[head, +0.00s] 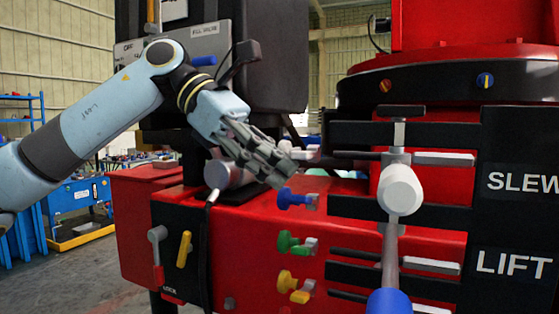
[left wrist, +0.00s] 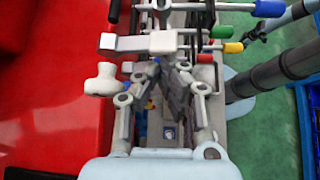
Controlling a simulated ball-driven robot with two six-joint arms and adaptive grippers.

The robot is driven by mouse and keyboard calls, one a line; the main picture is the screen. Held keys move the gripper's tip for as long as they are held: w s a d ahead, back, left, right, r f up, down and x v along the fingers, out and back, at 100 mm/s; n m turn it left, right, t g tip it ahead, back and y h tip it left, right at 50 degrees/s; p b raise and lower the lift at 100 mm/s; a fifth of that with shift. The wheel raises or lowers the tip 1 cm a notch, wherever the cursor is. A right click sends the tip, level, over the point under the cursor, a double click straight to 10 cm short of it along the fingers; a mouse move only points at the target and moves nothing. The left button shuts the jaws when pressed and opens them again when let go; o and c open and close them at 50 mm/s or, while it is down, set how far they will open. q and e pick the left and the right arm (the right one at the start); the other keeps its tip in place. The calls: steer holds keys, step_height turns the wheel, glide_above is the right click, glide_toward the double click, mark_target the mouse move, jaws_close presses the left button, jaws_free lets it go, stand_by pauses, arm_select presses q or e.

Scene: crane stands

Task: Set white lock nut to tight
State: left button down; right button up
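The white lock nut (head: 305,153) sits on the red stand's side in the head view, above a blue nut (head: 295,199); its left part is partly hidden by my left gripper's fingers. In the left wrist view a pale T-shaped knob (left wrist: 105,80) stands just left of my fingers; it looks like the same nut. My left gripper (head: 287,172) reaches in from the upper left, its fingertips close beside the white nut. In the left wrist view its fingers (left wrist: 163,72) show narrowly spaced, with nothing clearly held between them. Whether they are open or shut is unclear. My right gripper is not seen.
Below the blue nut are a green nut (head: 294,243) and a yellow nut (head: 295,284). A pale-knobbed lever (head: 400,190) stands in the right foreground before the SLEW and LIFT panels. A yellow handle (head: 184,249) is at the lower left. A blue rack stands far left.

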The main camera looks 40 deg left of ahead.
arm_select(q)
steer(key=shift+r+n+g, duration=0.3)
steer(key=shift+g, duration=0.2)
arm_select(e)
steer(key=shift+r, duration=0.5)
arm_select(q)
steer(key=shift+d, duration=0.1)
steer(key=shift+r+p, duration=0.65)
steer(key=shift+r, duration=0.2)
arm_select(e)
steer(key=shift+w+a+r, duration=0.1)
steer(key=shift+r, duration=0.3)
